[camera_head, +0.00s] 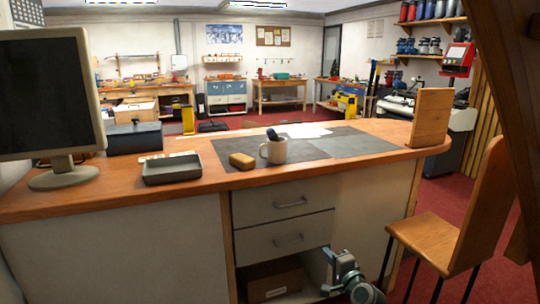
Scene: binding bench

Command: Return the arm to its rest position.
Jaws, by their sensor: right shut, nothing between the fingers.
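My right gripper (342,264) shows at the bottom of the head view, low in front of the desk and below its top. It is shut with nothing in it. It is beside the open lower compartment under the drawers, apart from the desk top. The rest of my right arm is mostly cut off by the bottom edge. My left gripper does not show.
The wooden desk (120,190) holds a monitor (45,95), a grey tray (172,168), a tan block (242,160) and a mug (273,152) with a dark item in it. A wooden chair (440,238) stands to the right of my gripper.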

